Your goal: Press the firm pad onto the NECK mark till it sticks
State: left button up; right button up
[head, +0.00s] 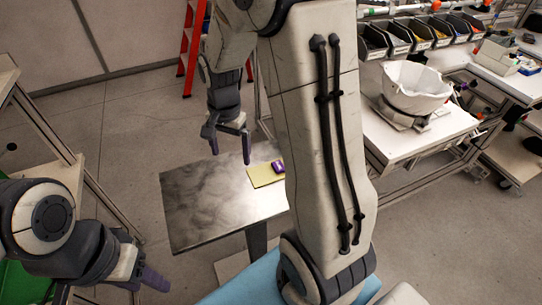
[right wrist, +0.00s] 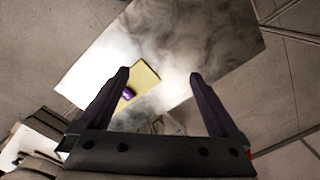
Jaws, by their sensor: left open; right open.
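A small purple piece, perhaps the pad (head: 279,166), lies on a yellow sheet (head: 262,177) on the metal table; my right arm partly covers the sheet. In the right wrist view the purple piece (right wrist: 128,94) shows beside the left finger, on the yellow sheet (right wrist: 146,76). My right gripper (head: 230,144) is open and empty above the table, left of the sheet. My left gripper (head: 143,277) is open at the lower left, away from the table. A white helmet shell (head: 413,86) sits hollow side up on a stand at the right. I cannot make out a NECK mark.
The small metal table (head: 190,205) is otherwise bare. A workbench (head: 400,145) carries the shell's stand (head: 402,118), with several parts bins (head: 412,36) behind. A red ladder (head: 191,45) stands at the back. Shelving (head: 70,165) is at the left. Open floor surrounds the table.

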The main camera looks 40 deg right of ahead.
jog(key=d+f+m, duration=0.3)
jog(key=d, duration=0.2)
jog(key=d+f+m+p, duration=0.1)
jog(key=d+f+m, duration=0.2)
jog(key=d, duration=0.3)
jog(key=d+f+m, duration=0.3)
jog(key=d, duration=0.2)
jog(key=shift+w+d+f, duration=0.3)
jog(key=shift+w+f, duration=0.05)
jog(key=shift+f, duration=0.05)
jog(key=shift+f+p, duration=0.35)
jog(key=shift+f, duration=0.25)
notch_tip(320, 180, down, 4)
jog(key=shift+s+r+p, duration=0.1)
jog(key=shift+p, duration=0.95)
jog(key=shift+f, duration=0.65)
jog(key=c, duration=1.4)
